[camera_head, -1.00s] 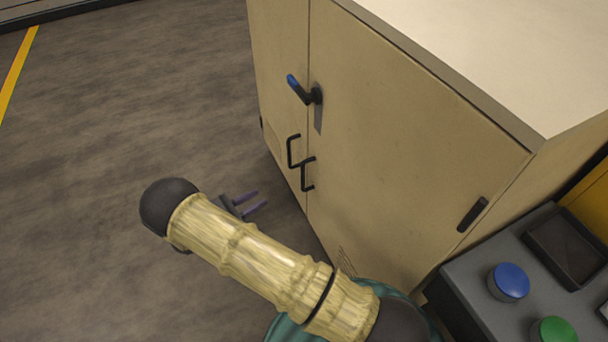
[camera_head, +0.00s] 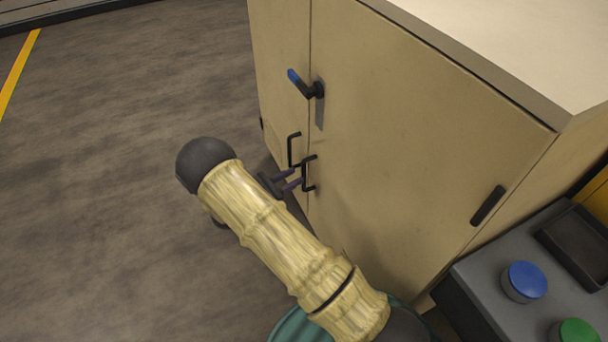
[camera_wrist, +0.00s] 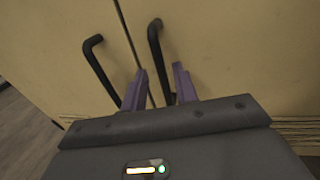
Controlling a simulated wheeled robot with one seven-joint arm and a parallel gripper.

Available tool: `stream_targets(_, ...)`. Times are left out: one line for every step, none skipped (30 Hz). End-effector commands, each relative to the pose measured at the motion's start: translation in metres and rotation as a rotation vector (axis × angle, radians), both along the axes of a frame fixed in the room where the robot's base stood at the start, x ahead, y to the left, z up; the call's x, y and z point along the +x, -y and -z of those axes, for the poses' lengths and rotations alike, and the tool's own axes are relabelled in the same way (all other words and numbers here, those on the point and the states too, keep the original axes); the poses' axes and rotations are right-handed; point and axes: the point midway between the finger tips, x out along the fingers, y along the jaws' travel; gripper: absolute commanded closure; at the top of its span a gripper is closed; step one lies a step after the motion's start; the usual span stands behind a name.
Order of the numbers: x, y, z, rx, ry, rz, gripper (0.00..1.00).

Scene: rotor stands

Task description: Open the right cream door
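The right cream door (camera_head: 410,140) is the wide front panel of a cream cabinet, and it stands shut. Its black bar handle (camera_head: 305,174) is low by the seam, and it also shows in the wrist view (camera_wrist: 158,62). The left door (camera_head: 278,60) is shut too, with a similar black handle (camera_head: 290,150). My gripper (camera_head: 290,181) is open at the right handle. In the wrist view its purple fingers (camera_wrist: 161,85) are apart, with the right handle's bar between them. The bar's lower end is hidden, and I cannot tell whether a finger touches it.
A black lever with a blue tip (camera_head: 304,85) sits on the right door above the handles. A black hinge or grip (camera_head: 488,206) is at its right edge. A grey console (camera_head: 475,275) with blue and green buttons stands at the lower right. The floor at left is clear.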

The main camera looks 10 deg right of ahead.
Motion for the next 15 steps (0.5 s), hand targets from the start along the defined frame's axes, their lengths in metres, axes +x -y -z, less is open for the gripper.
stream_targets(0.003, 0.010, 0.003, 0.000, 0.000, 0.003, 0.71)
stream_targets(0.005, 0.015, 0.003, 0.000, 0.000, 0.004, 0.71)
stream_targets(0.008, 0.021, 0.003, 0.000, 0.000, 0.003, 0.71)
stream_targets(0.010, 0.025, 0.003, 0.000, 0.001, 0.003, 0.71)
stream_targets(0.011, 0.029, 0.003, 0.000, 0.001, 0.004, 0.71)
stream_targets(0.013, 0.034, 0.002, 0.000, 0.001, 0.003, 0.71)
stream_targets(0.015, 0.036, 0.002, 0.000, 0.000, 0.002, 0.71)
stream_targets(0.016, 0.039, 0.002, 0.000, 0.000, 0.002, 0.71)
stream_targets(0.017, 0.042, 0.002, 0.000, 0.000, 0.002, 0.71)
stream_targets(0.017, 0.043, 0.001, 0.000, -0.001, 0.002, 0.71)
stream_targets(0.018, 0.044, 0.001, 0.000, -0.001, 0.001, 0.71)
stream_targets(0.018, 0.045, 0.001, 0.000, -0.001, 0.000, 0.71)
stream_targets(0.019, 0.045, 0.000, 0.000, -0.001, 0.000, 0.71)
stream_targets(0.019, 0.045, 0.000, 0.000, -0.001, -0.001, 0.71)
stream_targets(0.019, 0.045, 0.000, 0.000, -0.001, -0.001, 0.71)
